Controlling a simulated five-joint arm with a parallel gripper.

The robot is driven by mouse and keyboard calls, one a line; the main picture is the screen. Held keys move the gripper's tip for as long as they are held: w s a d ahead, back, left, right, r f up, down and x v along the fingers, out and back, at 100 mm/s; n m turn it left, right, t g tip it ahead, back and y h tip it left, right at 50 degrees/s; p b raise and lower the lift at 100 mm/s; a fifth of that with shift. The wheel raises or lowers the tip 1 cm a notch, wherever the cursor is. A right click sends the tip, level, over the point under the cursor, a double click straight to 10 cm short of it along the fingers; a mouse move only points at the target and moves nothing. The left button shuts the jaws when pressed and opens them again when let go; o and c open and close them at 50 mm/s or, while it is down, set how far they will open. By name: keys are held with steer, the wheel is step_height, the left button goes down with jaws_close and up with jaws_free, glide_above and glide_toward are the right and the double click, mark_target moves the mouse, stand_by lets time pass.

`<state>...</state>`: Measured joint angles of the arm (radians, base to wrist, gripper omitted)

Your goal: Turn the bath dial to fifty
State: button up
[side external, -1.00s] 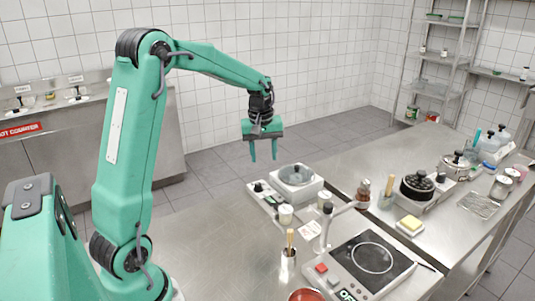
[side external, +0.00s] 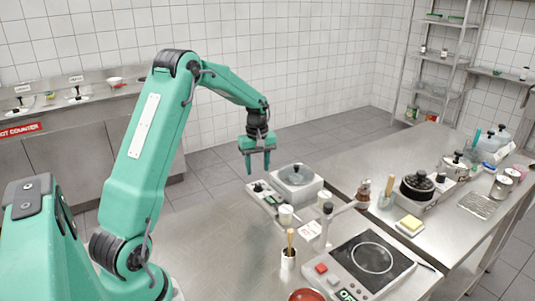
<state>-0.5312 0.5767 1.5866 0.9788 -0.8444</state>
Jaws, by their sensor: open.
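The bath (side external: 310,193) is a white square unit with a grey round lid (side external: 296,174), standing on the steel table. A pale control panel (side external: 268,197) adjoins its left side, with a small black knob (side external: 258,188) near its far end that looks like the bath dial. Its scale markings are too small to read. My gripper (side external: 258,169) is green, points down and is open and empty. In this view its fingertips appear just above the knob, apart from it; the exact depth between them is hard to tell.
White jars (side external: 286,214) stand close in front of the panel. A holder with wooden handles (side external: 288,258) and a hotplate (side external: 372,258) are nearer the camera. A dark lidded pot (side external: 417,187) stands to the right. The steel table (side external: 215,235) left of the panel is clear.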

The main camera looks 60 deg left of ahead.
mark_target(258, 184)
steer(key=shift+f, duration=3.1)
jaws_close()
